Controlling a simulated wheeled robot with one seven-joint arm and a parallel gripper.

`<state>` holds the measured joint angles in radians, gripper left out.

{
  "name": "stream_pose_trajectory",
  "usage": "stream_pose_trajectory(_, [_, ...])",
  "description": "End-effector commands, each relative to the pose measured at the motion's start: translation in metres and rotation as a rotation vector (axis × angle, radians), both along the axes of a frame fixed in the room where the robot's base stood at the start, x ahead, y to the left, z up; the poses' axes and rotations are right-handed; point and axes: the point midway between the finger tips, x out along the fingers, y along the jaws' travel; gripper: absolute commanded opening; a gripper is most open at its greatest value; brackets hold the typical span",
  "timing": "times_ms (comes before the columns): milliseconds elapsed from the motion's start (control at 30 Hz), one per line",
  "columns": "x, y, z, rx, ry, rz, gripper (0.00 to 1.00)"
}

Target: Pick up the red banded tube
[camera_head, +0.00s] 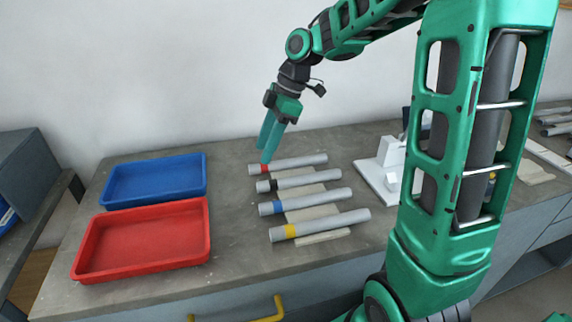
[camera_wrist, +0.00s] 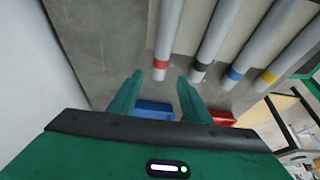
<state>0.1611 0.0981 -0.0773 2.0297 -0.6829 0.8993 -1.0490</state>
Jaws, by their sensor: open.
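The red banded tube (camera_head: 300,161) is a grey tube with a red band near its left end. It lies at the back of a row of tubes on the workbench. It also shows in the wrist view (camera_wrist: 168,30), running down to its red band just beyond the fingers. My gripper (camera_head: 266,150) points downward at the banded end of this tube; its fingers are apart with nothing between them. The wrist view shows the open fingers (camera_wrist: 158,88) with the tube's end a little ahead of the gap. Whether a finger touches the tube cannot be told.
Tubes with a black band (camera_head: 300,179), a blue band (camera_head: 310,201) and a yellow band (camera_head: 325,224) lie alongside, nearer the front. A blue tray (camera_head: 155,198) and a red tray (camera_head: 140,276) sit left. A white fixture (camera_head: 385,165) stands right. The wall is close behind.

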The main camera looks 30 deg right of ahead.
Motion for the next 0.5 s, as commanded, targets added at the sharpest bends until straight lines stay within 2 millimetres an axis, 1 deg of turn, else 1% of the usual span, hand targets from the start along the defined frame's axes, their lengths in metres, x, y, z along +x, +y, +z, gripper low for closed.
stream_pose_trajectory(67, [0.0,0.001,-0.007,0.0,0.003,0.0,0.44])
stream_pose_trajectory(300, [0.004,0.007,-0.039,-0.001,0.002,0.0,0.44])
stream_pose_trajectory(400, [0.004,0.01,-0.047,0.0,0.003,-0.001,0.44])
stream_pose_trajectory(500, [0.005,0.011,-0.05,-0.001,0.002,-0.001,0.44])
